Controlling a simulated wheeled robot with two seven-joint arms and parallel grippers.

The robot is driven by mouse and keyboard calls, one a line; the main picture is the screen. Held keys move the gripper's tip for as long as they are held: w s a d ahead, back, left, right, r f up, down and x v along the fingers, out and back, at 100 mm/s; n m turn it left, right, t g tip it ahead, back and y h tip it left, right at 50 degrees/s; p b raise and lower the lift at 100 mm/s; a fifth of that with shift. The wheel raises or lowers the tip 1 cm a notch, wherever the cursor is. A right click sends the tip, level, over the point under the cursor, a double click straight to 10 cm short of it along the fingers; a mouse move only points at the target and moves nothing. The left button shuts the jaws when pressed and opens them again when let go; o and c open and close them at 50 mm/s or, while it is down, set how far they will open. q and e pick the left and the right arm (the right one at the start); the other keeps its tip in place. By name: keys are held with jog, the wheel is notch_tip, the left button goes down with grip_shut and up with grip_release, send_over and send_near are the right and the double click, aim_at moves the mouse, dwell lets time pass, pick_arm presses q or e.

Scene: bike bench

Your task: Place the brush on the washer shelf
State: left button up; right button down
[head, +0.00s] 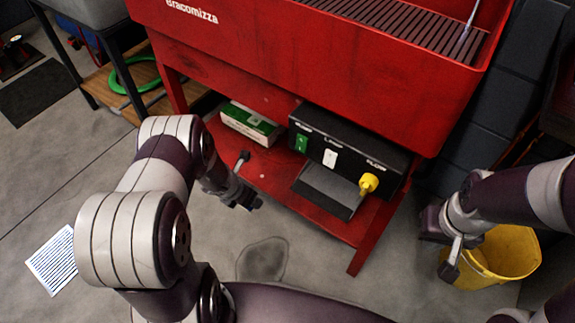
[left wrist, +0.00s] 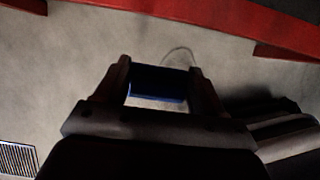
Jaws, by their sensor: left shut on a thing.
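The washer is a red cabinet (head: 300,70). Its low red shelf (head: 268,178) sits beneath the basin. My left gripper (head: 246,197) is just in front of the shelf's front edge. In the left wrist view my left gripper (left wrist: 160,83) is shut on a dark blue, block-like thing, which I take to be the brush (left wrist: 158,82). Only part of the brush shows, between the fingers, with floor behind it. My right gripper (head: 450,255) is at the right, by the yellow bucket. I cannot tell whether its fingers are apart.
On the shelf stand a green and white box (head: 250,123) and a black control box (head: 345,150) with a yellow knob. Bare shelf shows in front of the green box. A yellow bucket (head: 510,255) stands at the right. A printed sheet (head: 53,261) lies on the floor.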

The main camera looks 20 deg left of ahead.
pick_arm(q)
send_over(279, 176)
jog(key=s, duration=0.2)
jog(key=shift+w+a+p, duration=0.2)
jog(key=shift+a+p, duration=0.1)
jog(key=shift+a, duration=0.05)
notch_tip(279, 176, down, 4)
jog(key=b, duration=0.3)
jog(key=shift+w, duration=0.15)
jog(key=shift+r, duration=0.25)
jog(key=shift+f, duration=0.15)
jog(key=o, duration=1)
jog(key=shift+o, duration=0.2)
